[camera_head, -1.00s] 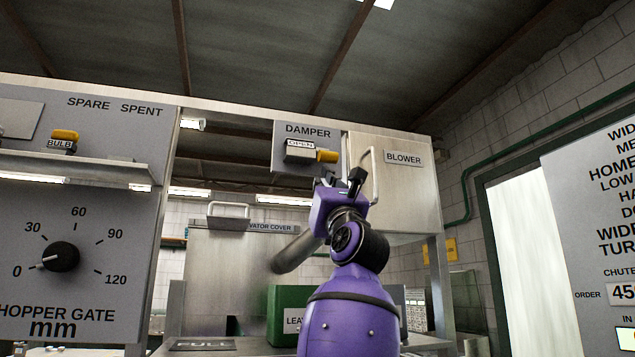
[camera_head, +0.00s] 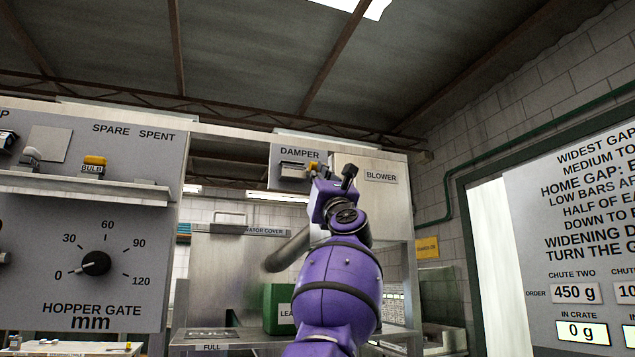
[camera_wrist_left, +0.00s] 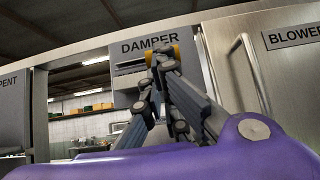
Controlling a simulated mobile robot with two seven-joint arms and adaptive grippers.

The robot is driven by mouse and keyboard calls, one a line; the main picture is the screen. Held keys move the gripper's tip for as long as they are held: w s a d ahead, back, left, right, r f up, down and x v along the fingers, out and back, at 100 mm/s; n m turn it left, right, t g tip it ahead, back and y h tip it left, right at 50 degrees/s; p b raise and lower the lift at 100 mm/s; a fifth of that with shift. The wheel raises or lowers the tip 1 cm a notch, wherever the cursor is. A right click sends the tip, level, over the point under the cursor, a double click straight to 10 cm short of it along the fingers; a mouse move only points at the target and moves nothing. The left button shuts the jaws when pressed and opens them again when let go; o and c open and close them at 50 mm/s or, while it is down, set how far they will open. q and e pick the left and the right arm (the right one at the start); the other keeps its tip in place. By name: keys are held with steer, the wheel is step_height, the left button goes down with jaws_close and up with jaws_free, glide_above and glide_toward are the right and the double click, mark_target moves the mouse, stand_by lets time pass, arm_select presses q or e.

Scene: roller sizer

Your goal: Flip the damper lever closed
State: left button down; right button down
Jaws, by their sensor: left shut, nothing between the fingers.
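The damper panel (camera_head: 297,154) is a grey plate under the word DAMPER, on the overhead frame. Its lever has a dark grey body (camera_head: 294,171) and a yellow tip (camera_head: 313,168); the tip points right. In the left wrist view the yellow tip (camera_wrist_left: 176,52) shows just behind my fingertips, which partly cover the lever. My left gripper (camera_head: 331,169) is shut and empty, raised at the lever's right end; it also shows in the left wrist view (camera_wrist_left: 160,62). I cannot tell whether it touches the lever. My right gripper is not in view.
The blower cabinet (camera_head: 372,200) with its vertical handle (camera_wrist_left: 252,70) stands close to the right of my left gripper. The hopper gate panel (camera_head: 120,265) and a shelf (camera_head: 90,187) with a yellow-topped bulb are at left. A green box (camera_head: 278,309) sits below.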

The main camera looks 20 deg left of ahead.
arm_select(q)
steer(key=shift+s+r, duration=0.15)
steer(key=shift+r, duration=0.3)
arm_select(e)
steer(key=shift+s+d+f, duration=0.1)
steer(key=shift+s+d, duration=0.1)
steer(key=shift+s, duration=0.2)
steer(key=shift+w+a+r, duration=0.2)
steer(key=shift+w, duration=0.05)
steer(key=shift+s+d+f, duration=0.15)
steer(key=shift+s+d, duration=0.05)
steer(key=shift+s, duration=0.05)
